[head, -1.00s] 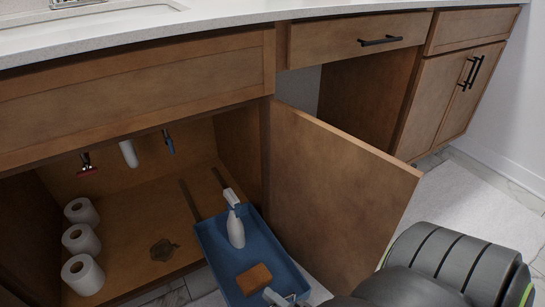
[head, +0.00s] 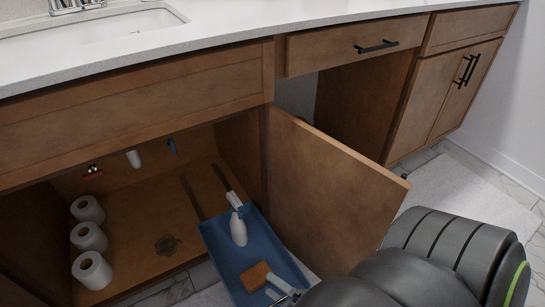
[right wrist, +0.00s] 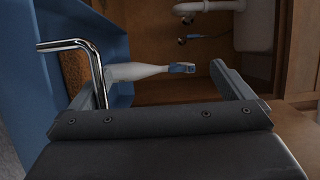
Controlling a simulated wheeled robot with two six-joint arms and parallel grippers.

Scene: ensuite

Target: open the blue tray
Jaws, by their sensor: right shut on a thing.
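The blue tray (head: 222,265) is pulled out in front of the open sink cabinet, on rails (head: 193,198) that run back inside. A white spray bottle (head: 239,231) stands in it and a brown block (head: 255,277) lies near its front. My right gripper (head: 283,296) is at the tray's front end, mostly hidden by my arm. In the right wrist view the tray (right wrist: 62,88) is at the left, and its chrome bar handle (right wrist: 66,45) runs down beside the left finger of my right gripper (right wrist: 155,85). My left gripper is out of view.
The open cabinet door (head: 335,195) stands close to the tray's right side and my right arm. Several toilet rolls (head: 88,237) stand at the left on the cabinet floor (head: 140,225). The counter (head: 235,30) overhangs above.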

